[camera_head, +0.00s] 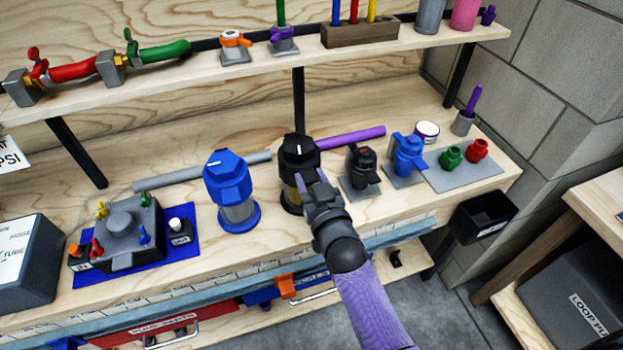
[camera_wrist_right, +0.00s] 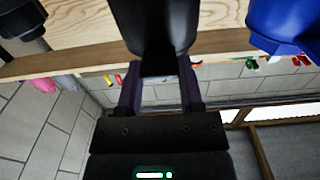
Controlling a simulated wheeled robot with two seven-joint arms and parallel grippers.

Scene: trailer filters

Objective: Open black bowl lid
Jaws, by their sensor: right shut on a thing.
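The black bowl lid (camera_head: 298,150) sits on top of a filter at the middle of the workbench, with a white mark on its top. The lower bowl (camera_head: 290,197) under it is dark and amber, partly hidden by my gripper. My right gripper (camera_head: 310,184) reaches in from the lower right and is shut on the front of the black lid. In the right wrist view, black material (camera_wrist_right: 160,35) stands between the two fingers (camera_wrist_right: 160,90). My left gripper is not in view.
A blue-topped filter (camera_head: 228,180) stands just left; it also shows in the wrist view (camera_wrist_right: 285,25). Black (camera_head: 361,165) and blue (camera_head: 407,153) valves stand close on the right. A purple rod (camera_head: 350,136) lies behind. A shelf (camera_head: 270,58) runs above, and a black bin (camera_head: 484,216) hangs at right.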

